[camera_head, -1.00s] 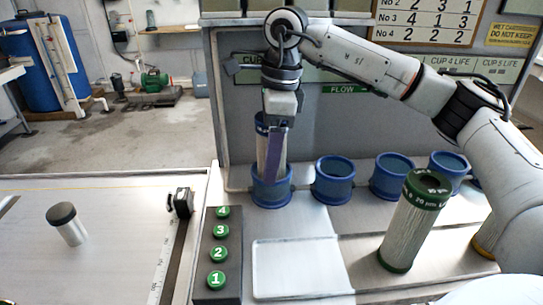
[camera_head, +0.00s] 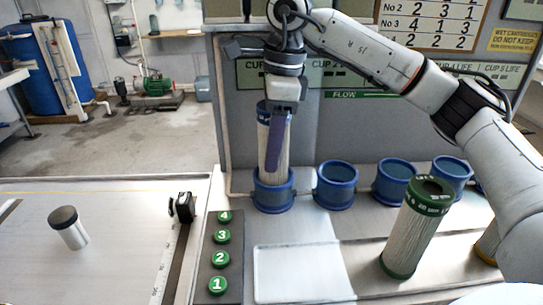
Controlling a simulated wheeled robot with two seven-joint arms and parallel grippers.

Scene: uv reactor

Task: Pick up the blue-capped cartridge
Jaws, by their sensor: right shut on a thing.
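The blue-capped cartridge (camera_head: 273,160) is a pale pleated cylinder with a dark blue top. It stands upright with its lower end in the leftmost blue cup (camera_head: 273,196). My right gripper (camera_head: 278,118) comes down from above and is shut on the cartridge near its cap. How deep the cartridge sits in the cup cannot be told. My left gripper is not in view.
More blue cups (camera_head: 336,185) stand in a row to the right. A green-capped cartridge (camera_head: 412,235) stands in front of them. A block with green numbered buttons (camera_head: 219,258) and an empty white tray (camera_head: 300,272) are nearer. A dark-capped cylinder (camera_head: 68,229) stands at left.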

